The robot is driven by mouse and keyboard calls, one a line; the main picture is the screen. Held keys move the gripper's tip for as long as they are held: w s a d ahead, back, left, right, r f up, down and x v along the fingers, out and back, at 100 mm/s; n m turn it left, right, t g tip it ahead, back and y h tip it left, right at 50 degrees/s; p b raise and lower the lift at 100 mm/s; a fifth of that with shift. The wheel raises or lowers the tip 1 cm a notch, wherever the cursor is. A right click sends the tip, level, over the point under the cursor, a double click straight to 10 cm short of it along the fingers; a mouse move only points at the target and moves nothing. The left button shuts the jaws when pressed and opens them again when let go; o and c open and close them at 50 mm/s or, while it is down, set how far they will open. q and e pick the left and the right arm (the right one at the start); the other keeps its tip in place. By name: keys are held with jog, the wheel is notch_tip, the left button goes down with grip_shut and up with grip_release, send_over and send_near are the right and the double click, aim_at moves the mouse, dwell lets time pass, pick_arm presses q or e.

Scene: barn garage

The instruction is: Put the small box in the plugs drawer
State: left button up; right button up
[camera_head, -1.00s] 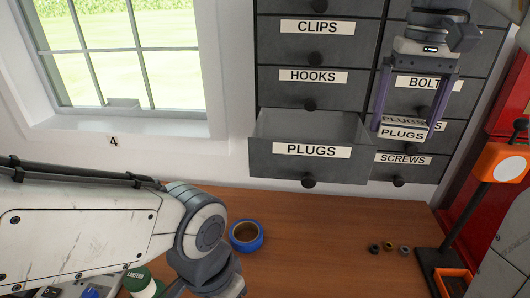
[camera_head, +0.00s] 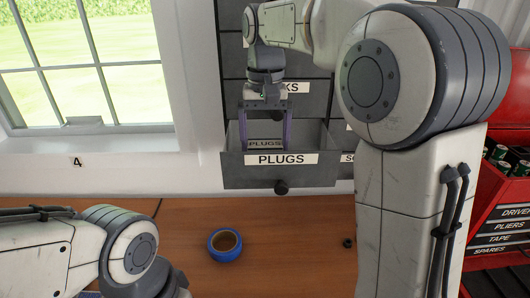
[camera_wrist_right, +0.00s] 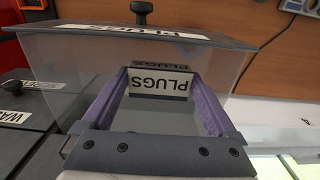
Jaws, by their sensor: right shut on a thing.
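The plugs drawer (camera_head: 235,172) stands pulled open, its front labelled PLUGS. My right gripper (camera_head: 265,144) comes down from above and is shut on the small box (camera_head: 265,143), a grey box with its own PLUGS label. The box is over or just inside the drawer opening, behind the front panel, which hides its lower edge. In the right wrist view the small box (camera_wrist_right: 160,84) sits between the two purple fingers, with the drawer's walls (camera_wrist_right: 75,60) around it. Whether it touches the drawer floor I cannot tell. My left arm is at the lower left; its gripper is out of view.
A brown wooden bench (camera_head: 300,230) lies below the drawer with a roll of blue tape (camera_head: 225,244) on it. A red tool chest (camera_head: 490,235) stands at the right. My right arm covers much of the cabinet. A window (camera_head: 85,60) is at the left.

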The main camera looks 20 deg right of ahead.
aim_at(265, 144)
notch_tip(265, 144, down, 4)
jog(key=shift+r, duration=0.25)
jog(key=shift+f, duration=0.15)
jog(key=shift+f, duration=0.4)
jog(key=o, duration=1)
jog(key=shift+o, duration=0.2)
jog(key=shift+r, duration=0.25)
notch_tip(265, 144, up, 12)
jog(key=shift+r+p, duration=0.25)
jog(key=shift+p, duration=0.25)
jog(key=shift+s, duration=0.1)
